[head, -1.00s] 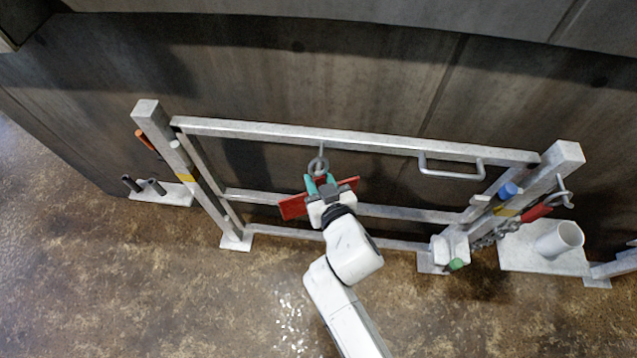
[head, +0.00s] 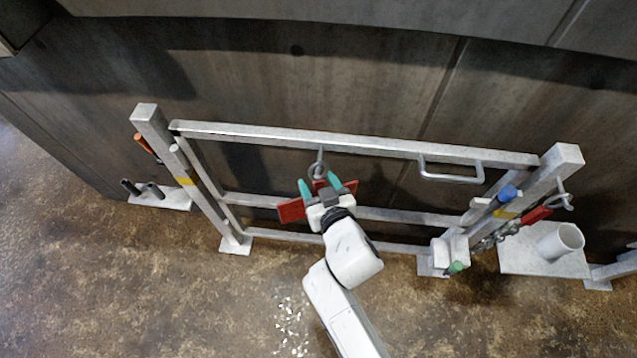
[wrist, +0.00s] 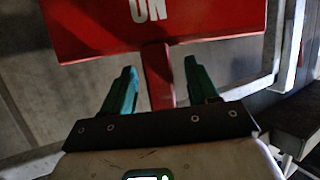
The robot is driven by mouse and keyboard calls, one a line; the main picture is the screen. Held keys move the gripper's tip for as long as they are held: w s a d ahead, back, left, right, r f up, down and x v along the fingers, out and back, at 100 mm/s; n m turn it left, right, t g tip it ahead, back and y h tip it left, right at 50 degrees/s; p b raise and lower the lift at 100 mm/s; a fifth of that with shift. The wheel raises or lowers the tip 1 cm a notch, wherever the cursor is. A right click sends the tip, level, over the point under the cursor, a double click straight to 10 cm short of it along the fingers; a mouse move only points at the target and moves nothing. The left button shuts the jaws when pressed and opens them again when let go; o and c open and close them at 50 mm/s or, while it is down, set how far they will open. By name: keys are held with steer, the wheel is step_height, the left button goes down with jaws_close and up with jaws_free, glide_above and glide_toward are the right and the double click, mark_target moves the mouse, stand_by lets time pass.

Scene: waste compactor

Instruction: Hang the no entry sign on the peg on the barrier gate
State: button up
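The red sign (head: 292,210) is at the middle of the barrier gate (head: 260,134), below its top rail. A grey ring (head: 317,170) shows above the sign, just under that rail. The peg itself I cannot make out clearly. My gripper (head: 328,186) is in front of the sign with its teal fingers spread apart. In the wrist view the red sign (wrist: 215,17) shows part of white lettering, and a red tab (wrist: 158,78) reaches down from it between the open fingers. The fingers do not appear to touch the tab. My gripper hides part of the sign in the head view.
A handle (head: 450,178) is on the gate's right half. The right post (head: 550,180) carries a blue-capped part (head: 508,193), a chain and a red-handled item (head: 535,215). A plate with a white pipe (head: 560,241) stands at right. The near floor is clear.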

steer(key=p+v, duration=0.1)
steer(key=v, duration=1)
steer(key=shift+p, duration=0.3)
steer(key=shift+w, duration=0.15)
steer(key=s+d+f+m+g+h+p, duration=0.1)
steer(key=s+d+m+g+h, duration=0.15)
steer(key=d, duration=0.55)
steer(key=s+d+f+m+g+h+p, duration=0.1)
steer(key=d+g+h+p, duration=0.15)
steer(key=d, duration=0.55)
steer(key=s+d+r+m+g+p, duration=0.2)
steer(key=s+d+g, duration=0.4)
steer(key=s+d, duration=0.4)
steer(key=s, duration=0.6)
steer(key=shift+s+d+r+g+h, duration=0.15)
steer(key=shift+s+d+g+h, duration=0.15)
steer(key=shift+g+h, duration=0.1)
